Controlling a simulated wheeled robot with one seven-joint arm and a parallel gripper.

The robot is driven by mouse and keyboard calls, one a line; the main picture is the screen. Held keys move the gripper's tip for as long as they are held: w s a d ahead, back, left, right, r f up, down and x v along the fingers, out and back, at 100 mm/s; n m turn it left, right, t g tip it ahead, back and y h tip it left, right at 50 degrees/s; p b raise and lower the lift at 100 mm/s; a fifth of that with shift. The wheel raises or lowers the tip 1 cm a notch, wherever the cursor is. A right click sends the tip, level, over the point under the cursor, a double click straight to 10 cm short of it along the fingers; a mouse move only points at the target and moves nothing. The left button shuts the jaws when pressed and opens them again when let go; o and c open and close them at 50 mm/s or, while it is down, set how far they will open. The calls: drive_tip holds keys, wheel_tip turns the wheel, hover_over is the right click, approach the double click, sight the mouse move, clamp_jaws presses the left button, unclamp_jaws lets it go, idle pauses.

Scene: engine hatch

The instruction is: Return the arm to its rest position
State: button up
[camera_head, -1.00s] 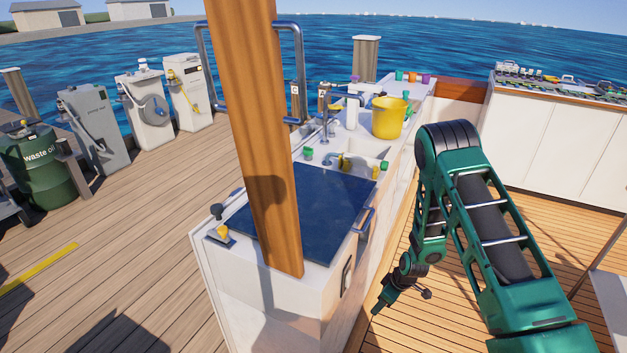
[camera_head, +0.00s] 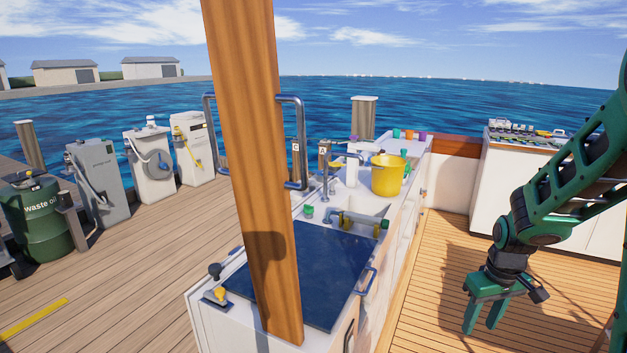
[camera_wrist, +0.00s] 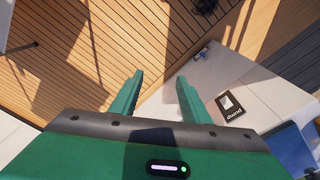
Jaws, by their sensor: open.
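My gripper (camera_head: 485,318) hangs at the lower right of the head view, over the planked deck to the right of the sink counter. Its green fingers point down, apart and empty. In the wrist view my gripper (camera_wrist: 158,98) shows two spread fingers with nothing between them. The green arm rises from it to the right edge of the head view, with its elbow out of frame.
The white counter (camera_head: 250,325) with a dark blue top (camera_head: 330,270) stands left of my arm. A wooden post (camera_head: 255,170) rises in front of it. A yellow bucket (camera_head: 387,176) stands by the sink. A white cabinet (camera_head: 497,175) stands behind my arm. Deck planks (camera_head: 430,300) are clear.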

drive_tip(key=s+r+m, duration=0.4)
drive_tip(key=s+r, duration=0.2)
drive_tip(key=s, duration=0.6)
drive_tip(key=s+d+r+m+g, duration=0.1)
drive_tip(key=s+r+m, duration=0.3)
drive_tip(key=s, duration=0.9)
wheel_tip(320, 180, up, 3)
drive_tip(key=shift+s+d+f, duration=0.15)
drive_tip(key=shift+d+f, duration=0.05)
drive_tip(key=shift+d, duration=0.05)
drive_tip(key=shift+w+f, duration=0.25)
drive_tip(key=shift+w, duration=0.35)
